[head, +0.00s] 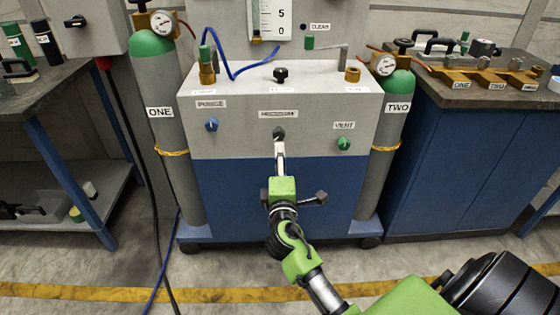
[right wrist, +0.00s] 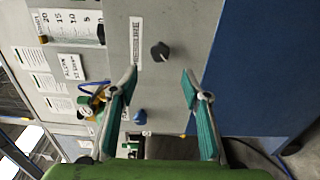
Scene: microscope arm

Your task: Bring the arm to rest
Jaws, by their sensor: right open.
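My right arm (head: 302,264), green and black, reaches in from the lower right in the head view toward the front of a grey and blue cabinet (head: 230,175). My right gripper (head: 279,146) is in front of a black knob (head: 279,133) on the grey panel. In the right wrist view the right gripper (right wrist: 160,74) is open, its two teal-padded fingers apart and nothing between the pads. The black knob (right wrist: 159,51) shows beyond the fingertips, apart from them. The left gripper is in neither view. No other arm shows.
Grey cylinders labelled ONE (head: 160,135) and TWO (head: 396,115) flank the cabinet. A blue knob (head: 211,125) and a green VENT knob (head: 344,143) sit either side. Workbenches stand left (head: 55,90) and right (head: 450,92). The floor around the cabinet is mostly clear, with cables at left.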

